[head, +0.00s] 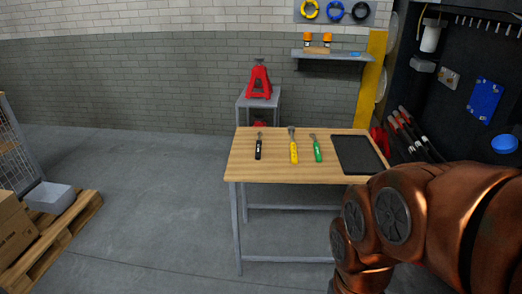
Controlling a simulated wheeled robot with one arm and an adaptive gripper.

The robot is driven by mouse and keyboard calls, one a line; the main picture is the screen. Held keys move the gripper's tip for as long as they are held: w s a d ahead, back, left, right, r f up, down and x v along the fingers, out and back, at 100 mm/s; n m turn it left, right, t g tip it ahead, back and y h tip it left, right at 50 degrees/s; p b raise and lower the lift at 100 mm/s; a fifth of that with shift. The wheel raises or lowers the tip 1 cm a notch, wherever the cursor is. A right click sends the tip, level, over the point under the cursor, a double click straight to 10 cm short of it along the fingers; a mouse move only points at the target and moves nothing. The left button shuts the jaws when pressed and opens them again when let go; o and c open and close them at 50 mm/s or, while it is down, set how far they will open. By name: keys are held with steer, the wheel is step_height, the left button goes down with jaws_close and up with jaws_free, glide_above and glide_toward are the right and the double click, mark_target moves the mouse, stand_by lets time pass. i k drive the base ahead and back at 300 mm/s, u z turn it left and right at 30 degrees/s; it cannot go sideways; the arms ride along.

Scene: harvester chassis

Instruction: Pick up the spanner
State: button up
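Three hand tools lie apart in a row on the wooden workbench (272,169). On the left is a slim tool with a black handle (258,150). In the middle is a longer tool with a yellow handle (294,152) and a wide metal head. On the right is a tool with a green handle (318,152) and a grey metal head. They are too small to tell for certain which is the spanner. My copper-coloured arm fills the lower right; my gripper is not in view.
A dark flat tray (357,167) lies on the bench's right side. Behind stands a red jack (259,82) on a grey stand (244,103). A tool board (460,70) stands at right. A pallet (50,238) with boxes is at left. The floor between is clear.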

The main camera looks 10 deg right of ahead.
mark_target(258, 152)
steer(key=z, duration=0.45)
steer(key=k, duration=0.15)
steer(key=u, duration=1.8)
steer(key=i, duration=2.45)
steer(key=z, duration=1.15)
steer(key=i, duration=0.7)
steer(key=z, duration=0.7)
